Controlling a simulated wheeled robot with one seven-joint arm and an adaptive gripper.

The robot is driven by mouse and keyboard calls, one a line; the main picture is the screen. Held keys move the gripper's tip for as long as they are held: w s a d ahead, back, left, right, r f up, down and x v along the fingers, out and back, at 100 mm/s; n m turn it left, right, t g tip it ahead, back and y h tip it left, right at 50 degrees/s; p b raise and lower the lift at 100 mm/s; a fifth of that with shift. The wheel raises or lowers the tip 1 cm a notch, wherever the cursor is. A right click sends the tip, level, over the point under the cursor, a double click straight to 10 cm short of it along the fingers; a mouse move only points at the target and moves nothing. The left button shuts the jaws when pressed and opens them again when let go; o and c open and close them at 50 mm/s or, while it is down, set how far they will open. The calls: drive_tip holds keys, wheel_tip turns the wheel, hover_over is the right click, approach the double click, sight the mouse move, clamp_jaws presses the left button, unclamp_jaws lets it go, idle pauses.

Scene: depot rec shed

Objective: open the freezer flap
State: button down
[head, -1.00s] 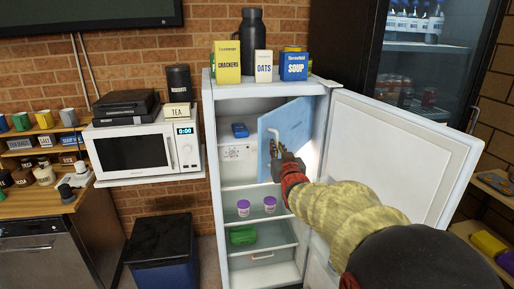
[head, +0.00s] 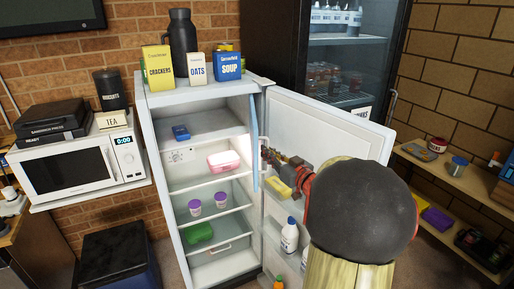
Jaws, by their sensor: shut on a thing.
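The freezer flap (head: 254,150) is a light blue panel at the upper right of the open white fridge (head: 155,150). It stands swung out, nearly edge-on to the head view, so the top compartment shows. My gripper (head: 267,157) is shut on the flap's pale handle (head: 263,146), on the flap's right side. My arm covers part of the fridge door behind it. A blue box (head: 181,132) and a pink and white container (head: 223,161) lie inside the fridge's upper part.
The main fridge door (head: 325,125) stands open to the right, close behind my arm, with a white bottle (head: 289,236) in its shelves. Boxes and a dark flask (head: 182,38) stand on the fridge. A microwave (head: 75,165) is at left, shelving (head: 455,200) at right.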

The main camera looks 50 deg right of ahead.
drive_tip(key=shift+s+d+r+n+y+p, duration=0.15)
drive_tip(key=shift+s+d+r+y+p, duration=0.2)
drive_tip(key=shift+d, duration=0.3)
drive_tip(key=shift+s+d+r+n+y+p, duration=0.15)
drive_tip(key=shift+s+d+p, duration=0.25)
drive_tip(key=shift+d, duration=0.2)
drive_tip(key=c, duration=2.3)
unclamp_jaws()
drive_tip(key=shift+w+f, duration=0.1)
drive_tip(key=shift+w, duration=0.05)
drive_tip(key=shift+o, duration=0.5)
drive_tip(key=shift+w+d+f, duration=0.1)
drive_tip(key=shift+w+f, duration=0.1)
drive_tip(key=shift+s, duration=0.2)
drive_tip(key=shift+f, duration=0.1)
drive_tip(key=v, duration=1.2)
drive_tip(key=shift+a+f, duration=0.1)
drive_tip(key=shift+a, duration=0.15)
